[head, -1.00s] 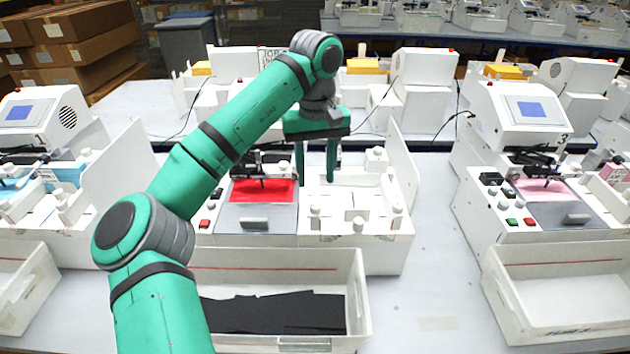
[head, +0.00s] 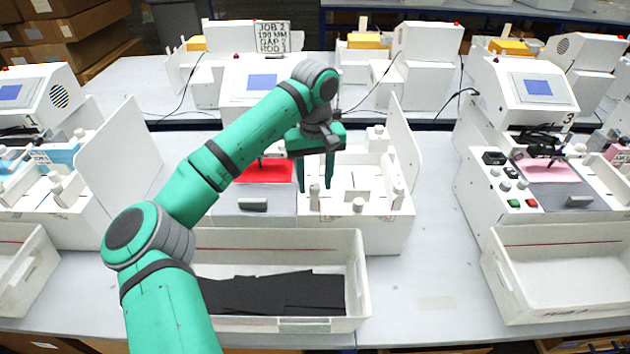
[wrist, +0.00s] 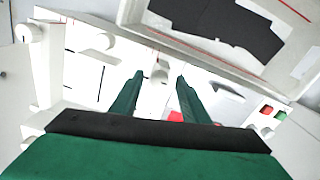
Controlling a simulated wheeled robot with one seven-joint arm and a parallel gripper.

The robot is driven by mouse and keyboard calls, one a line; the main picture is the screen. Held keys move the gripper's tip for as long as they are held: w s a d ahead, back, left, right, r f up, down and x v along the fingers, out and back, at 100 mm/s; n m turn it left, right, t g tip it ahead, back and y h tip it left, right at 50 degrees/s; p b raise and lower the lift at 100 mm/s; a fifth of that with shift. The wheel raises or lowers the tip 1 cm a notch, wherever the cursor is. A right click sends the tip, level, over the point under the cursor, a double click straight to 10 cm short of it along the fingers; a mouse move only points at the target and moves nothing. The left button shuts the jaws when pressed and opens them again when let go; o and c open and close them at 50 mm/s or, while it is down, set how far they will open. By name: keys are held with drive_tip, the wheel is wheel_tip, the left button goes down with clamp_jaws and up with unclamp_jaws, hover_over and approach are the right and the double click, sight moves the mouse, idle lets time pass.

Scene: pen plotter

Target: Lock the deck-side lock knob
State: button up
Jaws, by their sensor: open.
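The middle machine has a white bay (head: 338,222) to the right of its grey deck (head: 232,199). A white lock knob (head: 314,197) stands upright in the bay on the side nearest the deck. It also shows in the wrist view (wrist: 160,73), centred between my fingers and a little beyond their tips. My gripper (head: 316,186) is open, pointing down, with one finger on each side of this knob in the picture. I see no contact with it.
A tall white side panel (head: 404,145) bounds the bay on the right. A white crate (head: 361,290) holding black sheets (head: 275,294) stands in front of the machine. Similar machines stand left and right.

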drive_tip(key=shift+f, duration=0.25)
